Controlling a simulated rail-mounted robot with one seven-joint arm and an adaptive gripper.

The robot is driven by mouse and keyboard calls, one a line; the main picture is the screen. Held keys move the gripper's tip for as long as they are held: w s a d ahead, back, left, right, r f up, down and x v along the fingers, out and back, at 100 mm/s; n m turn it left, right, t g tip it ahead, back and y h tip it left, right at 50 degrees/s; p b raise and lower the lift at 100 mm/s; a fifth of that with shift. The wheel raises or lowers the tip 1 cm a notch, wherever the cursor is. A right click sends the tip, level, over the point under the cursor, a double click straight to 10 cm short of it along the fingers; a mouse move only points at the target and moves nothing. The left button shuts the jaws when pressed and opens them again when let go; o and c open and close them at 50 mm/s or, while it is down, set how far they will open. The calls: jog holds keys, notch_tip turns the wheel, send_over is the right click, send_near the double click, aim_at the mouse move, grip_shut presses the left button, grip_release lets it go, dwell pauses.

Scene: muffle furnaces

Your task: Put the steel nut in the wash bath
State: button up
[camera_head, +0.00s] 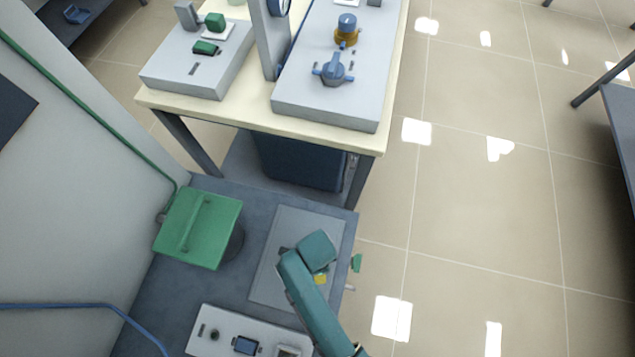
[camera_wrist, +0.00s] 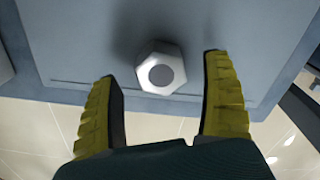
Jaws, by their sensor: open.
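The steel nut (camera_wrist: 160,70), light grey and six-sided with a dark round centre, lies on a grey plate (camera_wrist: 75,50) in the wrist view. My gripper (camera_wrist: 162,70) is open, its yellow ribbed fingers on either side of the nut with a gap on both sides. In the head view, my gripper (camera_head: 320,278) is over the right part of the grey plate (camera_head: 285,225), and the nut is hidden by my arm. A green lid-like piece with a raised bar (camera_head: 198,228) sits above a dark round body left of the plate; I cannot tell whether it is the wash bath.
A white panel (camera_head: 228,327) with a small dark display stands at the front of the dark bench (camera_head: 150,285). A cream-topped table (camera_head: 260,115) with grey units and knobs stands behind. A grey wall is on the left. Open tiled floor (camera_head: 470,200) lies to the right.

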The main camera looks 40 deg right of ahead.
notch_tip(320, 180, down, 2)
jog(key=shift+r, duration=0.15)
jog(key=c, duration=1.4)
jog(key=shift+o, duration=0.2)
